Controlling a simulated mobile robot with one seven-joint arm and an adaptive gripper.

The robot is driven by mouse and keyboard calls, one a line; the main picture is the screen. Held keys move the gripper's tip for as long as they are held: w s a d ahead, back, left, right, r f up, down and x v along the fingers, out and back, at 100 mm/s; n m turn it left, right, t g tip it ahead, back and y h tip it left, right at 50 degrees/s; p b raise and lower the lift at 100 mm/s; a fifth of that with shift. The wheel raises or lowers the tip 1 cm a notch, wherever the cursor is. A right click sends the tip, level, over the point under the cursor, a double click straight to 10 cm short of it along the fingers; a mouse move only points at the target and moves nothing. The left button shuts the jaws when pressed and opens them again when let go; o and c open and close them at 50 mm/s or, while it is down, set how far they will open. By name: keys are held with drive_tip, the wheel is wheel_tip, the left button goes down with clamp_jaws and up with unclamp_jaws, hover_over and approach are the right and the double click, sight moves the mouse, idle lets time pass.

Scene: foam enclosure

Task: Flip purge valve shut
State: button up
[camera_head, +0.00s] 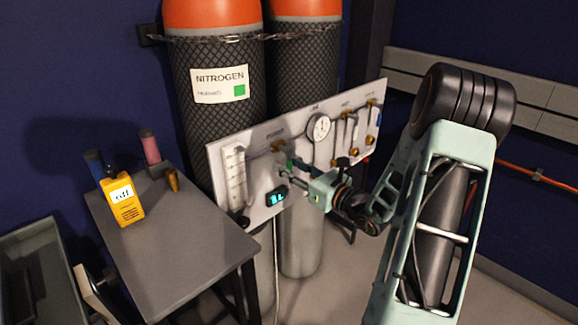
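A pale upright valve panel (220,160) stands in front of the gas cylinders. Its labels are too small to read, so I cannot tell which valve is the purge valve. A brass fitting (278,146) sits under the label at the panel's left part. More brass fittings (354,151) sit below vertical tubes at the right part. My gripper (292,172) is at the panel's front, left of its middle, below the first brass fitting. Its fingers are small and partly hidden, so I cannot tell whether they are open or touch anything.
A round gauge (319,127) and a lit display (276,196) are on the panel. Two cylinders stand behind, one labelled NITROGEN (219,84). A grey table (180,250) at left holds a yellow meter (123,199) and small items. My arm blocks much of the right side.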

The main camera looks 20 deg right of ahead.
drive_tip(key=v, duration=1.2)
idle(0.4)
